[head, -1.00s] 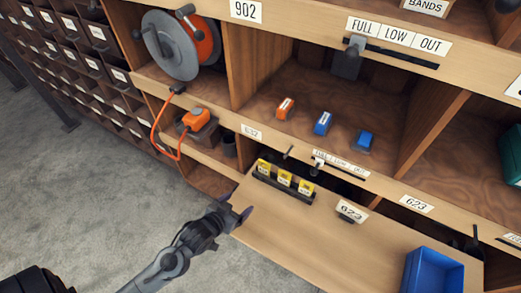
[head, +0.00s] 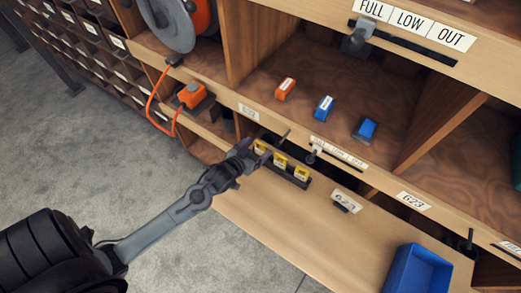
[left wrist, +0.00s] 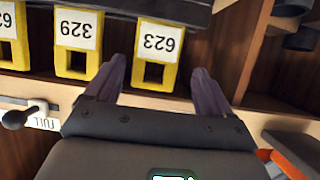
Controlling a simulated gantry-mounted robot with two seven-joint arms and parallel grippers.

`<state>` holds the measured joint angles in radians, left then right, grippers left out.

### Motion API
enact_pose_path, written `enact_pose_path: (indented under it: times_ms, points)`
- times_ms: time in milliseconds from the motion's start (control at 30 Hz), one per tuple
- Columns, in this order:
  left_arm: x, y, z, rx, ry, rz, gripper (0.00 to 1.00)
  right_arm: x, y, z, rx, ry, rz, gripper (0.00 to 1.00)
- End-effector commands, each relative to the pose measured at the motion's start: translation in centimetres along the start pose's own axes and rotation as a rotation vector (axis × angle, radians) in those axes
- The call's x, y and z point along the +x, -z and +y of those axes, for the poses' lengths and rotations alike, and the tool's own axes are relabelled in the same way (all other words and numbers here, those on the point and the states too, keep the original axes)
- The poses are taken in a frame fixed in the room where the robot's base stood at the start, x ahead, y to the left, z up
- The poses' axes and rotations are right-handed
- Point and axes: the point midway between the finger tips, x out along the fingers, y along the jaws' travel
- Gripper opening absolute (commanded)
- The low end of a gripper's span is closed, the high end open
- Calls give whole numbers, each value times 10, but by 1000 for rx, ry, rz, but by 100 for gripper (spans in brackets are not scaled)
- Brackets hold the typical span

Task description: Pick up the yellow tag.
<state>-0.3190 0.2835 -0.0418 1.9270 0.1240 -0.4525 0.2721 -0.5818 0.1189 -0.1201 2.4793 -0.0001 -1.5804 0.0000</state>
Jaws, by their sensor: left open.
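Three yellow tags stand in a dark rack (head: 294,181) on the pulled-out wooden shelf. The middle tag (head: 280,160) and the right tag (head: 301,173) show clearly in the head view. My left gripper (head: 256,153) is open at the rack's left end, partly covering the left tag (head: 260,147). In the left wrist view, the tag labelled 623 (left wrist: 158,48) appears upside down between the two open fingers, which seem apart from it. The tag labelled 329 (left wrist: 77,42) is just to its left. A third tag (left wrist: 8,42) is cut off at the left edge. My right gripper is out of view.
A slider knob (head: 312,153) sticks out behind the rack. A 623 label stand (head: 345,201) and a blue bin (head: 417,270) are on the shelf to the right. Orange and blue blocks lie in the compartment above. The shelf's front middle is clear.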

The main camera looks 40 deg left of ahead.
Motion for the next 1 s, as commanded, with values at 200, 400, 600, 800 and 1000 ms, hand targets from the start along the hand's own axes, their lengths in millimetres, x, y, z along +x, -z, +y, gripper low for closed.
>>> enact_pose_path:
  times_ms: [200, 400, 600, 800, 1000]
  points:
    - [29, -4, 6, -1, 1, 1, 83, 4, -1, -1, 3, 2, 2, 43]
    - [44, -4, 6, 0, 0, 0, 83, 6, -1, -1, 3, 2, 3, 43]
    - [44, -4, 6, 0, 0, 0, 83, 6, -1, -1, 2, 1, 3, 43]
    - [44, -4, 6, 0, 0, 0, 60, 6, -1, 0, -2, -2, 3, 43]
    - [44, -4, 6, 0, 0, 0, 29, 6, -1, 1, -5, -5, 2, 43]
